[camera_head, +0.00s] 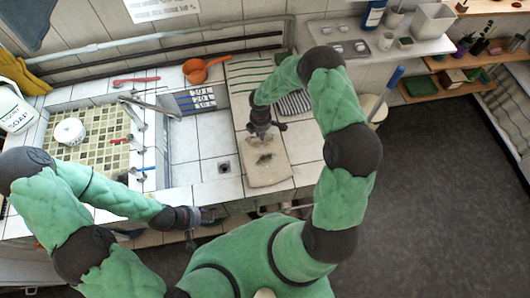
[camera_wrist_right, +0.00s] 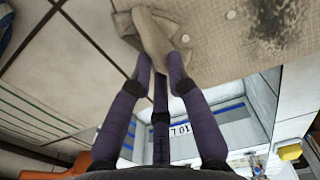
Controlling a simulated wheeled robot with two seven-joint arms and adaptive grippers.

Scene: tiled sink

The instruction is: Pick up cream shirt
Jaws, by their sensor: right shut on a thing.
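The cream shirt (camera_head: 268,172) lies folded on the tiled counter to the right of the sink, with dark stains on top. My right gripper (camera_head: 262,135) is at its far edge. In the right wrist view the fingers of my right gripper (camera_wrist_right: 160,70) are shut on a bunched-up fold of the cream shirt (camera_wrist_right: 222,45). The rest of the shirt lies flat. My left gripper (camera_head: 207,215) is low at the front edge of the counter, away from the shirt. Its fingers are too small to read.
A tiled sink basin (camera_head: 195,147) is left of the shirt. Striped cloths (camera_head: 248,75) lie behind it. An orange scoop (camera_head: 203,70) stands at the back. A shelf with pots (camera_head: 385,45) is at the upper right. The dark floor (camera_head: 430,190) at right is clear.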

